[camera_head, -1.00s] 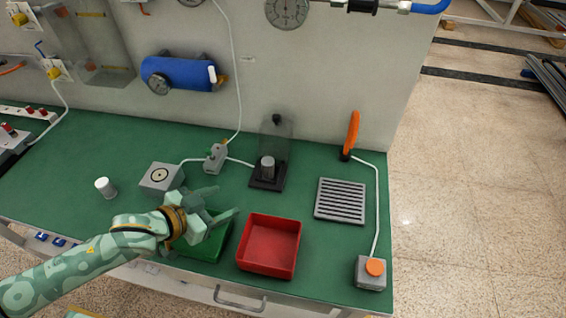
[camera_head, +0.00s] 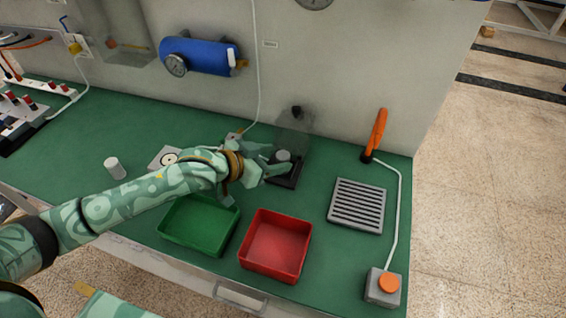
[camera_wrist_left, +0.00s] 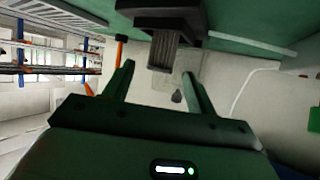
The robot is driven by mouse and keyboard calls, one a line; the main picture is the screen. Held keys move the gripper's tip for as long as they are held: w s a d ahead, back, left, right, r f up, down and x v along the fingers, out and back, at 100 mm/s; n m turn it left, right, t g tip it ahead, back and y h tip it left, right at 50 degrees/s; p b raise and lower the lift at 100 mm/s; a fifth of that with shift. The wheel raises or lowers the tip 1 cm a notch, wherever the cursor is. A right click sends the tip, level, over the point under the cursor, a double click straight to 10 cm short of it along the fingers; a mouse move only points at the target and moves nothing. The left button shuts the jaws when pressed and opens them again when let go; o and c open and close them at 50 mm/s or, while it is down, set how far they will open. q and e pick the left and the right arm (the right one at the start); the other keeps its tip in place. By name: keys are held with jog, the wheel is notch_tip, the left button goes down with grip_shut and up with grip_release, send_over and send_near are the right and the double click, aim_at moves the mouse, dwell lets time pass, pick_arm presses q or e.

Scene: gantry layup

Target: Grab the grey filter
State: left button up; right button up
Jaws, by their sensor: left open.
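The grey filter (camera_head: 284,155) is a small upright cylinder on a black stand (camera_head: 284,181), in front of a clear housing (camera_head: 294,128). In the left wrist view, which is upside down, the filter (camera_wrist_left: 164,52) shows ribbed sides and projects from its dark base. My left gripper (camera_head: 279,159) is open and empty, its fingers pointing toward the filter. In the wrist view the filter lies between the lines of the two fingertips (camera_wrist_left: 158,70), near their ends; I cannot tell whether they touch it. My right gripper is out of view.
A green tray (camera_head: 190,240) lies below my left arm, with a red tray (camera_head: 275,245) beside it. A white cylinder (camera_head: 115,168) stands at left. A grey grille (camera_head: 357,206), an orange-handled tool (camera_head: 377,132) and an orange-button box (camera_head: 383,287) are at right.

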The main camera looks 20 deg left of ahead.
aim_at(281, 156)
pick_arm(q)
jog(key=b+x, duration=0.1)
jog(key=x, duration=0.2)
jog(key=shift+w+d+f, duration=0.1)
jog(key=shift+w+d, duration=0.1)
jog(key=shift+w, duration=0.05)
jog(key=c, duration=1.1)
jog(key=shift+o, duration=0.2)
